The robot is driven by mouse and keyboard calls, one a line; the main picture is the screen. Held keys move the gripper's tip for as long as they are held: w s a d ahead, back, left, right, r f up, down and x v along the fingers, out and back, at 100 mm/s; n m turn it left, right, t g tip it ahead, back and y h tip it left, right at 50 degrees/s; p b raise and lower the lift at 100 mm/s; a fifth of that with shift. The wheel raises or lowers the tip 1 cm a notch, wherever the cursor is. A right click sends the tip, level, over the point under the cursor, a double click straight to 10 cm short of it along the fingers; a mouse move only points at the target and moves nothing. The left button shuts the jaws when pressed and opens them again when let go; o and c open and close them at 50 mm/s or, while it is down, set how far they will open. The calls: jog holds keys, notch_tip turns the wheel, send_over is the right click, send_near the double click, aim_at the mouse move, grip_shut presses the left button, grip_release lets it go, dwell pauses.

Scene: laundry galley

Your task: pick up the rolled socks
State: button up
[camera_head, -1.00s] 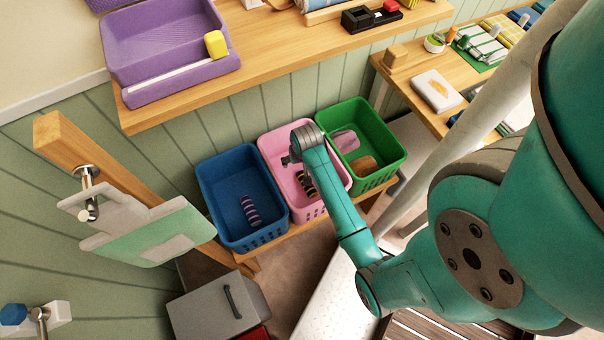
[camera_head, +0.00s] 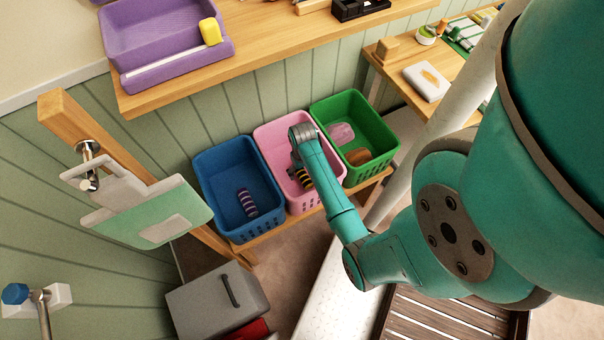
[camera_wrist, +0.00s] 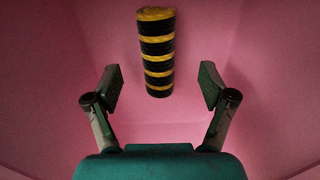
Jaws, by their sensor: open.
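A roll with black and yellow stripes, which looks like rolled socks (camera_wrist: 157,50), lies in the pink basket (camera_wrist: 60,60). In the head view the striped roll (camera_head: 304,177) is partly hidden by my arm, inside the pink basket (camera_head: 268,142). My gripper (camera_wrist: 158,85) is open in the wrist view, with its two fingers apart. The near end of the roll sits between and beyond the fingertips, and neither finger touches it. In the head view my gripper (camera_head: 296,164) is down at the pink basket, mostly hidden by my wrist.
A blue basket (camera_head: 207,165) with a purple striped roll (camera_head: 247,203) stands to the left. A green basket (camera_head: 375,105) with a pink item (camera_head: 341,133) and a brown item (camera_head: 357,157) stands to the right. The pink basket's walls surround my gripper closely.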

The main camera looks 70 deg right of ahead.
aim_at(302, 173)
jog(key=shift+w+d+f, duration=0.1)
jog(key=shift+f, duration=1.05)
jog(key=shift+w+d+f, duration=0.1)
jog(key=shift+f, duration=1)
jog(key=shift+s, duration=0.1)
jog(key=c, duration=1.3)
